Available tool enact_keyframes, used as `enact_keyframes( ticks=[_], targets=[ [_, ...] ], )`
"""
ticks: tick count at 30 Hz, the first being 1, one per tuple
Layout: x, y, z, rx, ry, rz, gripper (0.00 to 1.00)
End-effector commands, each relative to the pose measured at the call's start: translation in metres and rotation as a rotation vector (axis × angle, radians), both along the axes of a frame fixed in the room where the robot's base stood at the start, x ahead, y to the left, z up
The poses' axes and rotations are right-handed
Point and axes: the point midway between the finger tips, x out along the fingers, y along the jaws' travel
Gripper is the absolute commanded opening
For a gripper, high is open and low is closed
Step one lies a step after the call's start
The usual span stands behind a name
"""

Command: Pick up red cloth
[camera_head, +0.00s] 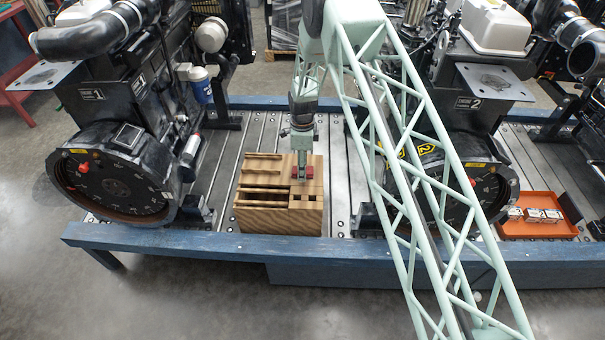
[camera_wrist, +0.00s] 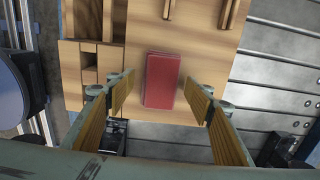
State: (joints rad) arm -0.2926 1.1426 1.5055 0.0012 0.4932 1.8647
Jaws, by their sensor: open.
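The red cloth (camera_wrist: 162,81) is a small folded red block lying on the top of a wooden box (camera_wrist: 210,22). In the head view the red cloth (camera_head: 296,172) shows on both sides of my gripper's end, on the right part of the box (camera_head: 270,218). My gripper (camera_wrist: 163,97) is open, with its two wood-coloured finger pads on either side of the cloth in the wrist view. Both pads look apart from the cloth. In the head view my gripper (camera_head: 302,168) points down over the cloth and hides its middle. The exact height gap is hard to tell.
The wooden box has open slots and stands on a slotted metal bench (camera_head: 340,185) with a blue edge (camera_head: 200,240). Engine 1 (camera_head: 115,170) stands left and engine 2 (camera_head: 470,165) right. An orange tray (camera_head: 535,231) with small boxes (camera_head: 542,215) lies far right.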

Motion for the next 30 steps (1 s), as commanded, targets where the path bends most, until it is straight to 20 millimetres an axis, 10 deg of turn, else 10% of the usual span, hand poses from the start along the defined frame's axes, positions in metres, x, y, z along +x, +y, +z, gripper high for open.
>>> enact_keyframes(
  ticks=[16, 30],
  targets=[
    [-0.0001, 0.0000, -0.0005, 0.000, 0.000, 0.000, 0.48],
    [-0.0001, 0.0000, -0.0005, 0.000, 0.000, 0.000, 0.22]
  ],
)
